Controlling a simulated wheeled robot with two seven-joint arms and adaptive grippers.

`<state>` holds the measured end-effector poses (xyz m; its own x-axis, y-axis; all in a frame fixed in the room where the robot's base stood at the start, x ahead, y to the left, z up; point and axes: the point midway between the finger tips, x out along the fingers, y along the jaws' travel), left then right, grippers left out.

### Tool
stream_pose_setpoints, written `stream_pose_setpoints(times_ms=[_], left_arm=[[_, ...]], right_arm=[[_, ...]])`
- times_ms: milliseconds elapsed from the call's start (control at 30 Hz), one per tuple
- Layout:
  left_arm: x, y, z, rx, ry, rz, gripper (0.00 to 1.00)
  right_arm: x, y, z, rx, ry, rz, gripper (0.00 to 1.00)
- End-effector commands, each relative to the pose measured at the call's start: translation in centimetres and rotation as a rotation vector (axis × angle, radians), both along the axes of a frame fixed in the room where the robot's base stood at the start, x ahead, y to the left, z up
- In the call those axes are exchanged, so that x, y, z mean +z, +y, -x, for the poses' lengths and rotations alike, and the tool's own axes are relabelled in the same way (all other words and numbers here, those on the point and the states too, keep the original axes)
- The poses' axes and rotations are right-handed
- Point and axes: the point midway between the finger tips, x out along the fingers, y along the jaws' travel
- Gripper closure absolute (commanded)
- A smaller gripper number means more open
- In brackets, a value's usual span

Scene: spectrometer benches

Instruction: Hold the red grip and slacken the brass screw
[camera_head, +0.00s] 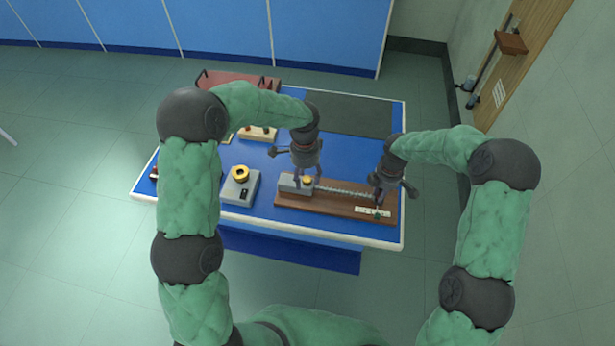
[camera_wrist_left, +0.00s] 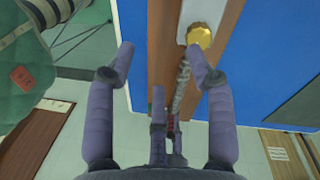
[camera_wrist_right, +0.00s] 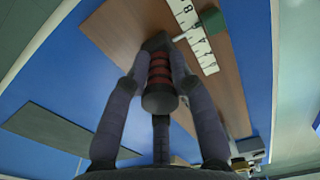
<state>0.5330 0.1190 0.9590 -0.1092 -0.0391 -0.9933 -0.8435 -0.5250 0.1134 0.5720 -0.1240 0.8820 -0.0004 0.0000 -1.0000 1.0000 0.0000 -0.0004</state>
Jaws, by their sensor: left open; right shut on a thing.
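The brass screw (camera_head: 308,181) sits on a grey block (camera_head: 288,184) at the left end of a wooden board (camera_head: 335,205). My left gripper (camera_head: 306,176) is open above that block. In the left wrist view the brass screw (camera_wrist_left: 200,36) is beside the right fingertip, not centred between the fingers (camera_wrist_left: 160,52). The red grip (camera_wrist_right: 159,72), ribbed in red with dark ends, is between the fingers of my right gripper (camera_wrist_right: 158,56), which is shut on it. In the head view my right gripper (camera_head: 380,192) hides the grip at the board's right end.
A grey rod (camera_head: 345,191) runs along the board. A white lettered scale (camera_head: 366,211) with a green block (camera_wrist_right: 212,20) lies by the red grip. A grey device with a yellow ring (camera_head: 240,174) stands left on the blue table. A dark mat (camera_head: 350,114) lies at the back.

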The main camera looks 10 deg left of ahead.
Motion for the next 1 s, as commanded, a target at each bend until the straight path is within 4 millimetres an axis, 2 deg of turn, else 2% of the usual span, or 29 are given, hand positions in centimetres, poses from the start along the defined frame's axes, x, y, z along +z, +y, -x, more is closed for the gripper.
stream_pose_setpoints(times_ms=[33, 133, 200, 300, 467, 800, 1000], left_arm=[[1.8, 0.0, -1.4, -0.029, -0.036, -0.008, 0.46], [4.3, 0.2, -3.0, -0.072, -0.083, -0.024, 0.46], [5.2, 0.2, -3.6, -0.089, -0.100, -0.030, 0.46], [5.5, 0.2, -4.0, -0.099, -0.110, -0.035, 0.46], [3.6, 0.3, -4.0, -0.099, -0.108, -0.035, 0.46], [-2.6, 0.3, -4.0, -0.097, -0.108, -0.034, 0.46], [-5.1, 0.3, -4.0, -0.097, -0.109, -0.034, 0.46]], right_arm=[[0.0, 0.0, 0.0, 0.000, 0.000, 0.000, 1.00], [0.0, 0.0, 0.0, 0.000, 0.000, 0.000, 1.00], [0.0, 0.0, 0.0, 0.000, -0.001, 0.000, 1.00], [0.0, 0.0, 0.0, 0.000, -0.001, 0.000, 1.00], [0.0, 0.0, 0.0, 0.000, -0.001, 0.000, 1.00], [0.0, 0.0, 0.0, 0.000, -0.001, 0.000, 1.00], [0.0, 0.0, 0.0, 0.000, 0.000, 0.000, 1.00]])
